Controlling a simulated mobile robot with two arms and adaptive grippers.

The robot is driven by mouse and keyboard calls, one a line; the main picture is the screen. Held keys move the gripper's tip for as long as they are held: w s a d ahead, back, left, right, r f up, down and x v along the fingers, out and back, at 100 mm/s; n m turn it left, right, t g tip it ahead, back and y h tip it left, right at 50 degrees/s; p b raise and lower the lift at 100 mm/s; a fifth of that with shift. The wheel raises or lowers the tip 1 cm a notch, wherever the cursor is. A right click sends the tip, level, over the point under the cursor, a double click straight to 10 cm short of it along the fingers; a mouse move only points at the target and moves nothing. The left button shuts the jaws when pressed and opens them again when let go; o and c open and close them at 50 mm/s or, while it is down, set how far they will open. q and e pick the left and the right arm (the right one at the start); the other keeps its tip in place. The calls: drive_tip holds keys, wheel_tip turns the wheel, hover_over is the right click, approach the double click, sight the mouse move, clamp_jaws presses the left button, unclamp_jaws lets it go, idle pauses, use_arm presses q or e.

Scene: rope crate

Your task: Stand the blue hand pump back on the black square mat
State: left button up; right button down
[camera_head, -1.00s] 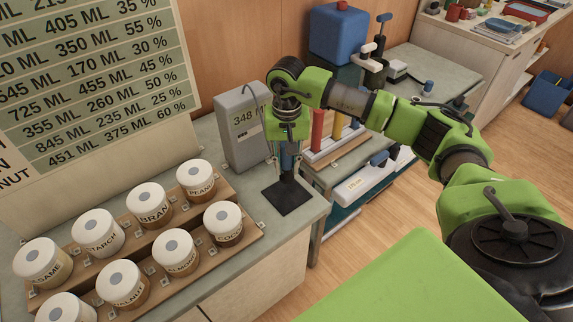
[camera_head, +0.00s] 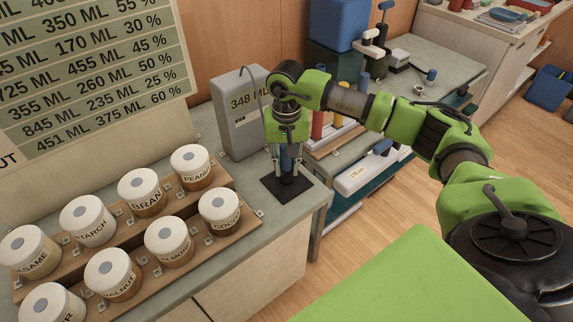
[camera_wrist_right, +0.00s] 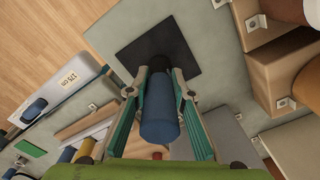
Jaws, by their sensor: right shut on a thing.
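The blue hand pump (camera_wrist_right: 160,112) is upright between the fingers of my right gripper (camera_head: 286,160). In the right wrist view, my right gripper (camera_wrist_right: 160,74) is shut on the pump's blue body. The black square mat (camera_head: 270,186) lies on the grey counter near its right corner, directly below the pump. In the right wrist view, the mat (camera_wrist_right: 187,48) spreads around the pump's dark lower end. I cannot tell whether the pump touches the mat. In the head view, the fingers and wrist hide much of the pump. My left gripper is not in view.
A grey can marked 348 ML (camera_head: 238,125) stands close behind the mat. A wooden rack (camera_head: 227,226) of several lidded jars is to the left. A white box with a blue knob (camera_head: 364,172) is beyond the counter's right edge. The counter's front right corner is clear.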

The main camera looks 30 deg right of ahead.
drive_tip(key=shift+f+b, duration=0.4)
drive_tip(key=shift+f, duration=0.05)
drive_tip(key=c, duration=1.7)
unclamp_jaws()
